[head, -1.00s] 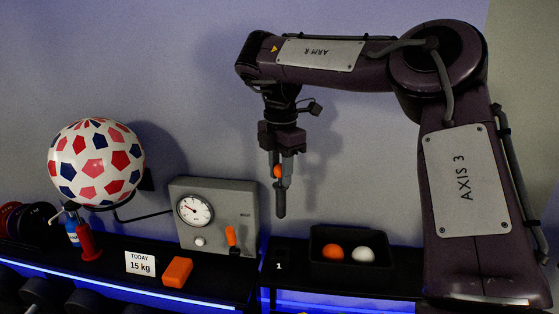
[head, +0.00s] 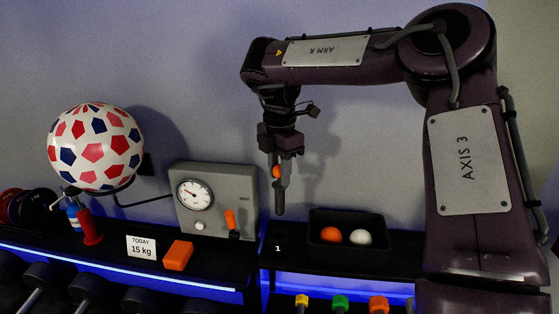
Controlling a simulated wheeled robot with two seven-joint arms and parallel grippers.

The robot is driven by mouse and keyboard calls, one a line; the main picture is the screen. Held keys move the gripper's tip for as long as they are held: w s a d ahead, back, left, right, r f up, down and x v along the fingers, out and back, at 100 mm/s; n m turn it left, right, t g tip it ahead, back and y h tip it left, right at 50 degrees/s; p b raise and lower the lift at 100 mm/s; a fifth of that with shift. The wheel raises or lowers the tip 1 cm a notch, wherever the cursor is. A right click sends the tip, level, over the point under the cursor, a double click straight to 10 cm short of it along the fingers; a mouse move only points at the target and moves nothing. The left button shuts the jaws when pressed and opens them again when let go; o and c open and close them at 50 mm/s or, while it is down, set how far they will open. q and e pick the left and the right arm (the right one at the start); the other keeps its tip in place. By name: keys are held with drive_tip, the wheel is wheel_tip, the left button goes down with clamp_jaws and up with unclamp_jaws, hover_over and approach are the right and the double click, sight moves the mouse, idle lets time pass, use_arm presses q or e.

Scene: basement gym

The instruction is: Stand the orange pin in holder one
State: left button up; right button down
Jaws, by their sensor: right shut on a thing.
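My right gripper (head: 279,168) is shut on the orange pin (head: 277,172). Orange shows between the fingers, and a dark shaft hangs below them, close to upright. The gripper and pin are in the air in front of the wall. Holder one (head: 278,249), a dark block marked with a white 1, is on the black shelf below the pin's lower end, with a visible gap between them. The holder's opening is too dark to make out. My left gripper is not in view.
A dark tray (head: 374,259) with an orange ball (head: 331,235) and a white ball (head: 361,237) is right of the holder. Left are a grey gauge box (head: 240,192), an orange block (head: 178,255), a sign (head: 141,247) and a patterned ball (head: 95,147). Dumbbells line the lower left.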

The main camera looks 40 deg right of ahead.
sight(279, 184)
drive_tip(key=shift+f, duration=1.3)
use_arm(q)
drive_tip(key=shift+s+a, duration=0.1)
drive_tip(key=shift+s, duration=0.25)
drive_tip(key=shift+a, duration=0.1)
